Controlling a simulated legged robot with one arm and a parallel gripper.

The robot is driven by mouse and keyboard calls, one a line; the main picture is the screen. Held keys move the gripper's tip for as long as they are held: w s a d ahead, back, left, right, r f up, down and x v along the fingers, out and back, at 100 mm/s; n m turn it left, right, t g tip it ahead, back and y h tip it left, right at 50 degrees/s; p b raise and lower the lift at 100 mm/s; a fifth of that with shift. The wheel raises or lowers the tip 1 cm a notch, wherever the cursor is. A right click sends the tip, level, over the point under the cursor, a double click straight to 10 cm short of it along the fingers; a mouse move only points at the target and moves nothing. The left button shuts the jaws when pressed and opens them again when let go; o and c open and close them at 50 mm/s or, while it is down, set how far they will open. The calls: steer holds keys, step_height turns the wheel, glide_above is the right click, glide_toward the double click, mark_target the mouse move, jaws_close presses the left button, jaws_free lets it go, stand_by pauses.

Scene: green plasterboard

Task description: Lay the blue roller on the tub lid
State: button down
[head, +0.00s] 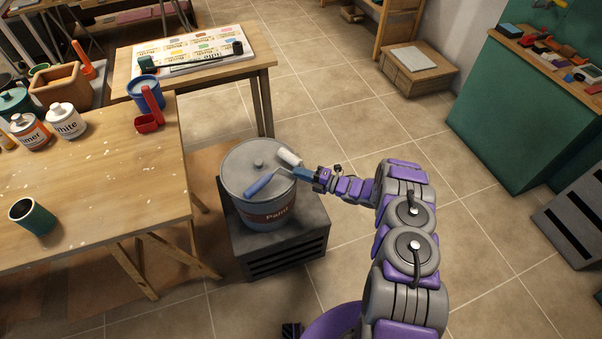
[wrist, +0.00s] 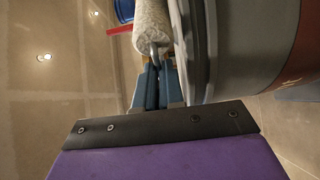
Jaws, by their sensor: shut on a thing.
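The blue roller has a blue handle (head: 261,184) and a pale fluffy sleeve (head: 289,157). The paint tub (head: 268,213) has a grey lid (head: 245,160) with a small knob. My gripper (head: 296,172) is at the lid's right edge, shut on the roller between sleeve and handle. In the wrist view, the sleeve (wrist: 152,24) is just past my fingers (wrist: 154,84), close beside the lid rim (wrist: 187,40). I cannot tell whether the roller touches the lid.
The tub stands on a dark slatted crate (head: 284,235). A wooden table (head: 90,170) with cans, a green cup (head: 33,217) and a red scoop (head: 150,122) is to the left. A green cabinet (head: 510,105) stands at the right.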

steer(key=shift+f, duration=0.55)
steer(key=c, duration=1.2)
jaws_free()
steer(key=shift+o, duration=0.2)
steer(key=shift+s+d+f, duration=0.1)
steer(key=p+v, duration=0.3)
steer(key=v, duration=1.4)
steer(key=shift+d+p, duration=0.25)
steer(key=shift+p, duration=0.1)
